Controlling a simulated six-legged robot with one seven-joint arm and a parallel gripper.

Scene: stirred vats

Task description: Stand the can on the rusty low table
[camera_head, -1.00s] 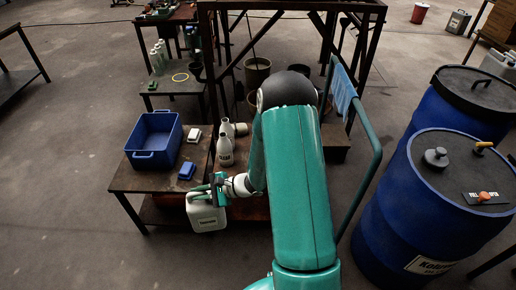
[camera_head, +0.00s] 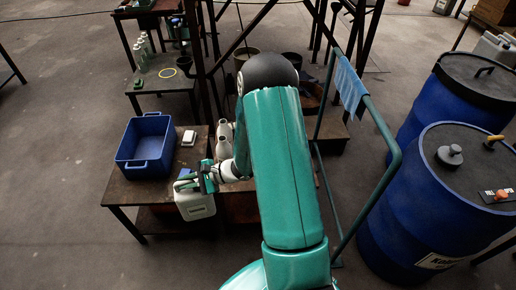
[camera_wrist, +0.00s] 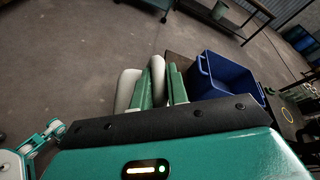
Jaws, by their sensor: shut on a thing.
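The can (camera_head: 195,205) is a white jerrycan with a dark-lettered label. My gripper (camera_head: 197,181) is shut on it near its top and holds it roughly upright. In the head view the can overlaps the front edge of the rusty low table (camera_head: 122,192); I cannot tell whether it touches the top. In the wrist view, my gripper's green fingers (camera_wrist: 165,85) are close together, with part of the white can (camera_wrist: 126,90) beside them.
A blue tub (camera_head: 146,146) stands on the table's left, also in the wrist view (camera_wrist: 228,76). A small white-topped box (camera_head: 188,138) and white bottles (camera_head: 224,140) stand towards the back and right. A green rail (camera_head: 378,190) and blue drums (camera_head: 430,205) stand right.

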